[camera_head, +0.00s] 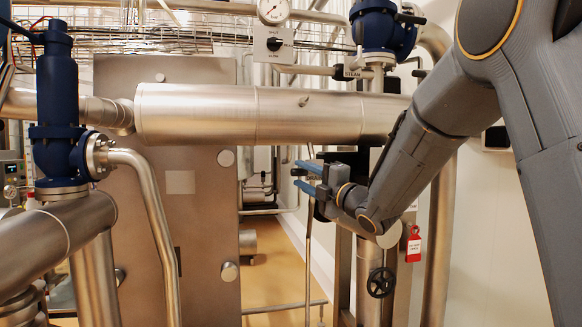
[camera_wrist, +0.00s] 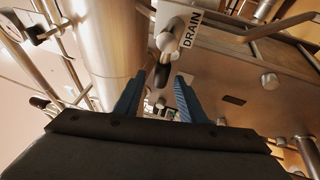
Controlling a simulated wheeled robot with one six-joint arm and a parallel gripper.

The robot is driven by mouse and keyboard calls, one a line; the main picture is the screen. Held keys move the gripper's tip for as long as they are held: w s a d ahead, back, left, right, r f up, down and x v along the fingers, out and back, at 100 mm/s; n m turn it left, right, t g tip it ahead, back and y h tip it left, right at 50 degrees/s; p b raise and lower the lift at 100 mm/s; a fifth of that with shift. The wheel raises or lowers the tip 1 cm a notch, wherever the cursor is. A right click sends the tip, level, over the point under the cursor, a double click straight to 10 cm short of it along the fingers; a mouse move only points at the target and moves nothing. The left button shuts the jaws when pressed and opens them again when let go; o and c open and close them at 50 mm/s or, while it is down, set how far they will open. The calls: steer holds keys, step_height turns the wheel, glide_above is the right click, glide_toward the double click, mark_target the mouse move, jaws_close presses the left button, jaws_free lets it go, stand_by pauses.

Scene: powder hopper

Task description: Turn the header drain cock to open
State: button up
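In the wrist view, the drain cock (camera_wrist: 172,35) has a metal body and a black-gripped lever (camera_wrist: 162,74), beside a white DRAIN label (camera_wrist: 192,30). The lever lies ahead of my gripper (camera_wrist: 160,84), lined up between its two blue fingers in the picture; I cannot tell whether it is within their reach. The fingers are apart, with a gap between them. In the head view, my gripper (camera_head: 299,177) points left, below the large horizontal steel header (camera_head: 220,113). I cannot make out the drain cock clearly in the head view.
Another blue valve (camera_head: 57,100) stands left. A steel panel (camera_head: 200,240) is behind.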

steer(key=p+x, duration=0.3)
steer(key=x, duration=0.3)
steer(key=shift+w+d, duration=0.25)
steer(key=shift+w, duration=0.3)
jaws_close()
